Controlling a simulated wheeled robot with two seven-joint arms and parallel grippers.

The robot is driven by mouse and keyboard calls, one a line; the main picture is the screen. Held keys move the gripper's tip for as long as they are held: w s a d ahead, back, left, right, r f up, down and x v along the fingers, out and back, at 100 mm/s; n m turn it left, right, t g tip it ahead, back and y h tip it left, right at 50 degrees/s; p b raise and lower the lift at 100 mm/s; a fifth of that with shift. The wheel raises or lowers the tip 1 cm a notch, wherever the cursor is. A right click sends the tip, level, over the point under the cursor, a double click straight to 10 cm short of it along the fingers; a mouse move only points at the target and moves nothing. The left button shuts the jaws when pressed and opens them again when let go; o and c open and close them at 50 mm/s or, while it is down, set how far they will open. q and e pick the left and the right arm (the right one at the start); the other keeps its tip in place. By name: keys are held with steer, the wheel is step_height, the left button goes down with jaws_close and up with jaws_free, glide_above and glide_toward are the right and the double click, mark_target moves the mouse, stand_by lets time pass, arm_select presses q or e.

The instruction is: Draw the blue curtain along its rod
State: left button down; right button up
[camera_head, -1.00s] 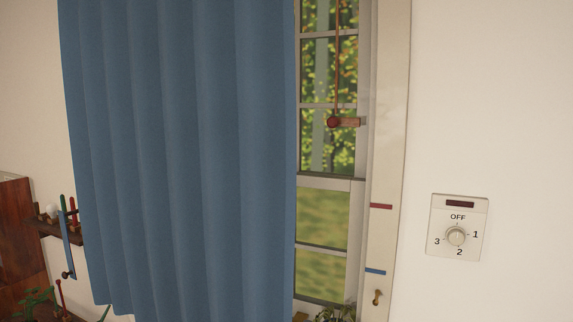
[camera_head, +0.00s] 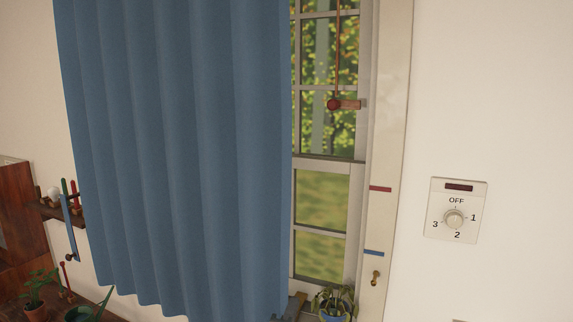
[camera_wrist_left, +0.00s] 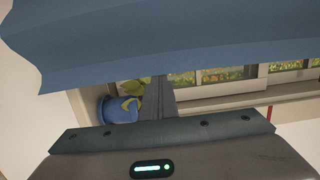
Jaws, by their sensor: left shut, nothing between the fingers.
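The blue curtain (camera_head: 180,150) hangs in soft vertical folds over the left part of the window in the head view. Its right edge leaves a strip of window (camera_head: 322,195) bare. The rod is above the picture and hidden. In the left wrist view the curtain (camera_wrist_left: 180,45) crosses the upper part of the picture. My left gripper (camera_wrist_left: 158,92) is shut and empty there, its dark fingers just below the curtain cloth. In the head view only a small grey part of it shows at the bottom, by the curtain's lower right corner. My right gripper is not in view.
A potted plant (camera_head: 335,303) stands at the window's bottom; its blue pot (camera_wrist_left: 118,110) shows in the wrist view. A dial panel (camera_head: 455,211) is on the right wall. A small shelf (camera_head: 62,212) and plants are at left.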

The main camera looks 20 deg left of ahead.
mark_target(202, 278)
arm_select(q)
steer(key=a+p, duration=0.1)
steer(key=a, duration=1.1)
steer(key=shift+w+a+p, duration=0.2)
steer(key=shift+a+p, duration=0.1)
steer(key=shift+p, duration=0.1)
steer(key=shift+a, duration=0.15)
steer(key=a, duration=1.5)
steer(key=shift+w+a+b, duration=0.25)
steer(key=shift+a+b, duration=0.05)
steer(key=shift+a, duration=0.1)
steer(key=shift+a, duration=0.1)
